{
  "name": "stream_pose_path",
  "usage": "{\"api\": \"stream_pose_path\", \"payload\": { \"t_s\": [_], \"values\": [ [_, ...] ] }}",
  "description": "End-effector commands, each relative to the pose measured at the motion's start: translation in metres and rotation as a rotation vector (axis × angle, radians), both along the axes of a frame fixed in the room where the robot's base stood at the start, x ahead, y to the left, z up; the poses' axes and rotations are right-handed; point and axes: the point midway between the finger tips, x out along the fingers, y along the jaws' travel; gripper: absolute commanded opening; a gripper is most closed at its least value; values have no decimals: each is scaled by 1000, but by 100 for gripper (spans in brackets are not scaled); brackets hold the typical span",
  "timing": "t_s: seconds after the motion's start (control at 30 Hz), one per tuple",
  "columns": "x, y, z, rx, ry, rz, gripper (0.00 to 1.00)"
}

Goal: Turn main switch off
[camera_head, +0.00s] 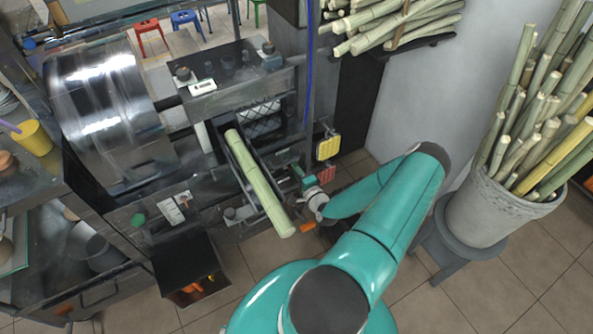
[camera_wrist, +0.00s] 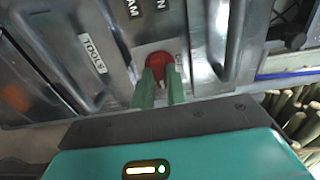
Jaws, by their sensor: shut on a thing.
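The main switch (camera_wrist: 160,66) is a red rounded knob on a metallic panel in the wrist view. My gripper (camera_wrist: 161,86) has its two green fingers on either side of the knob, shut on it. The fingers cover part of the knob. In the head view my gripper (camera_head: 299,174) is at the right side of the press, beside the cane trough. The switch cannot be made out there. The knob's exact angle is hard to tell.
A cane stalk (camera_head: 258,180) lies in the trough left of my gripper. Yellow (camera_head: 327,148) and red pads are close on its right. A planter (camera_head: 488,211) full of cane stands on a stool (camera_head: 448,253) at right. Tiled floor is open at lower right.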

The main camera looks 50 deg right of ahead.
Motion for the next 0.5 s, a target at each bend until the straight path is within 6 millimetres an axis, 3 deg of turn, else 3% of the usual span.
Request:
{"api": "stream_pose_path", "payload": {
  "t_s": [0.5],
  "values": [
    [1, 0, 0, -220, 69, 4, 0]
  ]
}}
